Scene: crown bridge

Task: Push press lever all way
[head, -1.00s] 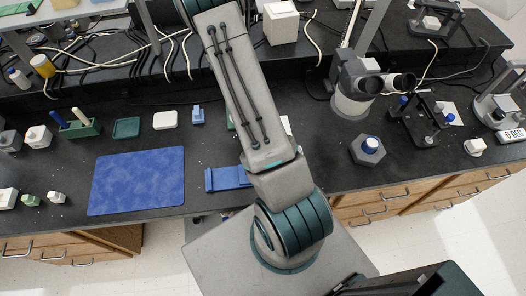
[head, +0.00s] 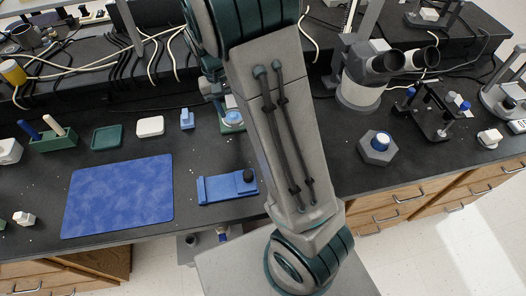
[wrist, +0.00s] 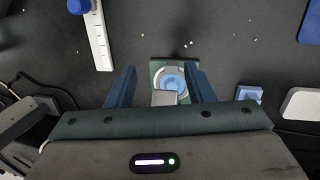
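The press appears to be the small device with a green base (wrist: 157,65) and a pale ring around a blue disc (wrist: 174,84). A flat grey piece (wrist: 165,98), possibly its lever, shows in front of the disc in the wrist view. My gripper (wrist: 161,76) is open, its two blue fingers apart on either side of the device. Nothing is held, and I cannot tell whether a finger touches it. In the head view the device (head: 232,121) stands on the black bench, partly hidden by my arm.
A blue mat (head: 118,195) and a blue fixture with a black knob (head: 227,187) lie nearer the bench's front edge. A small blue block (head: 187,119) and a white block (head: 150,126) stand left of the device. A microscope (head: 358,90) and a grey hexagonal piece (head: 378,148) are at right.

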